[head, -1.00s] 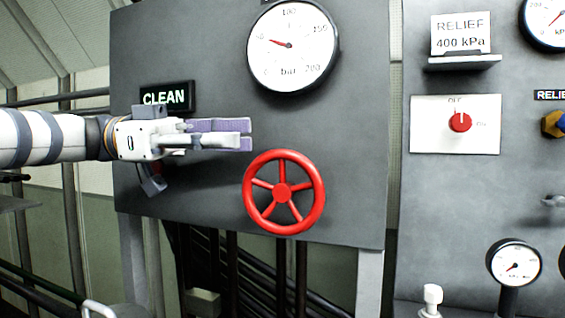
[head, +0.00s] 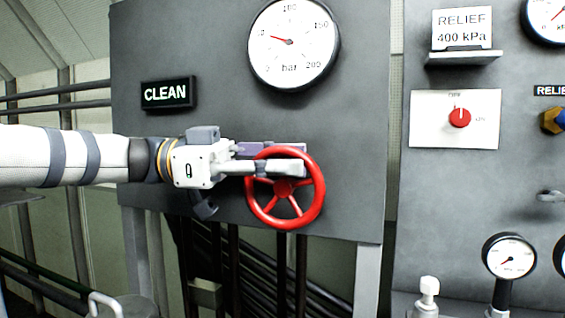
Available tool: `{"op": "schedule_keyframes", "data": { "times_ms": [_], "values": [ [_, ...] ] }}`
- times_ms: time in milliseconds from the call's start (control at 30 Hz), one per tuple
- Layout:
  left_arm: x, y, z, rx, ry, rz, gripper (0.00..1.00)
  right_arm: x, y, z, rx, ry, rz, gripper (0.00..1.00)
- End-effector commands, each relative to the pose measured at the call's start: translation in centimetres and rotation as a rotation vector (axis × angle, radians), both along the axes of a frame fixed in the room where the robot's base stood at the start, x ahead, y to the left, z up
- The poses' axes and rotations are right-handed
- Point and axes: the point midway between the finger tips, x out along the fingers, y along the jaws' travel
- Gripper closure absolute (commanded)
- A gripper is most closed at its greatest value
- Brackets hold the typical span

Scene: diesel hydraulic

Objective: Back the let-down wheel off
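The red let-down wheel (head: 285,188) is mounted on the dark grey panel, below a large round gauge. My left gripper (head: 304,158) reaches in from the left at the wheel's upper part. Its two fingers look apart, one above the other in the picture, with the upper rim passing between them. The near finger covers part of the wheel's upper half. I cannot tell whether the fingers touch the rim. My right gripper does not show.
The bar gauge (head: 293,42) needle points left and slightly up. A lit CLEAN sign (head: 166,93) sits left of it. A second panel on the right carries a red relief knob (head: 459,118), a RELIEF 400 kPa card (head: 462,28) and small gauges.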

Motion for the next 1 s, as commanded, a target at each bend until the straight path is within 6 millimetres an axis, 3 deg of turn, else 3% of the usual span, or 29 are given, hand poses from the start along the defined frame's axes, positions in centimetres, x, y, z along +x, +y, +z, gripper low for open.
{"op": "schedule_keyframes", "data": {
  "times_ms": [333,1000],
  "values": [
    [0.2,0.3,0.1,-0.061,0.018,0.009,1.00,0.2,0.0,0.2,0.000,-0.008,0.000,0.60],
    [0.8,1.7,-0.5,-0.490,0.161,0.011,1.00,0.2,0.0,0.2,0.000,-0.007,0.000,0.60]
  ]
}}
